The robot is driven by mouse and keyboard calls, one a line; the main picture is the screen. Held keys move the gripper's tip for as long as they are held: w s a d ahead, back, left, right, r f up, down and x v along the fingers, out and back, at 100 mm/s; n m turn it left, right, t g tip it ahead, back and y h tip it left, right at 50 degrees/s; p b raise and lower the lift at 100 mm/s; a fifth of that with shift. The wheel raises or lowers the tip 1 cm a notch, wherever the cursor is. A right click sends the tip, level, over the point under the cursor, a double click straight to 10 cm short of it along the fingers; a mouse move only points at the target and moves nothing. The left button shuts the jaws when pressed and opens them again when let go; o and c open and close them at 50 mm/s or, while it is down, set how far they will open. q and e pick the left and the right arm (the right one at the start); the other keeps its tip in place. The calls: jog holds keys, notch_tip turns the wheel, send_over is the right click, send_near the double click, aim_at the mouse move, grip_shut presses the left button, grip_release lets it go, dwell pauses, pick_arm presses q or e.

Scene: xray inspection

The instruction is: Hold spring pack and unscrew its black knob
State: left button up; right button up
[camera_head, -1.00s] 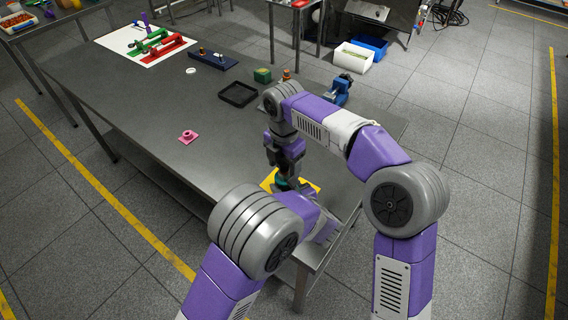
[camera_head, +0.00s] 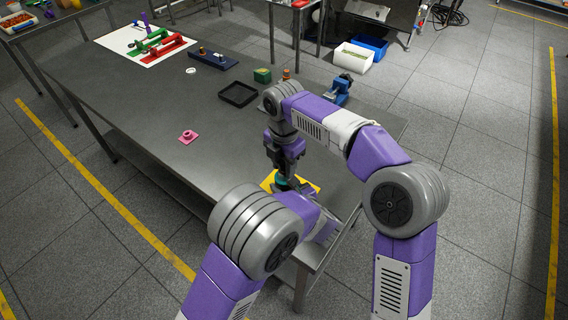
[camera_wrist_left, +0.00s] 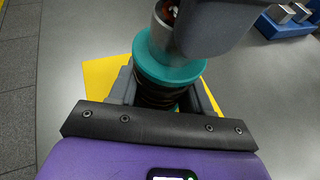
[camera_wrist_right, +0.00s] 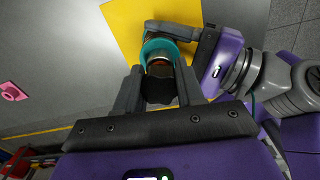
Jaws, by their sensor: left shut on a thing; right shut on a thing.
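The spring pack has a teal flange (camera_wrist_left: 172,70) above a dark coiled body (camera_wrist_left: 155,94), standing over a yellow mat (camera_wrist_left: 100,82). The teal flange also shows in the right wrist view (camera_wrist_right: 158,46) and, small, in the head view (camera_head: 279,181). My left gripper (camera_wrist_left: 160,96) is shut around the coiled body, below the flange. My right gripper (camera_wrist_right: 160,88) comes from above and is shut on the black knob (camera_wrist_right: 158,91). A copper-coloured part shows between the knob and the flange. In the head view my left arm hides most of the left gripper.
A pink flanged part (camera_head: 188,137) lies on the steel table (camera_head: 150,105). A black tray (camera_head: 238,94), a green block (camera_head: 262,75) and a blue device (camera_head: 338,90) stand farther back. The table left of my grippers is mostly clear.

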jog(key=shift+r, duration=0.45)
jog(key=shift+r, duration=1.25)
pick_arm(q)
jog(key=o, duration=1.2)
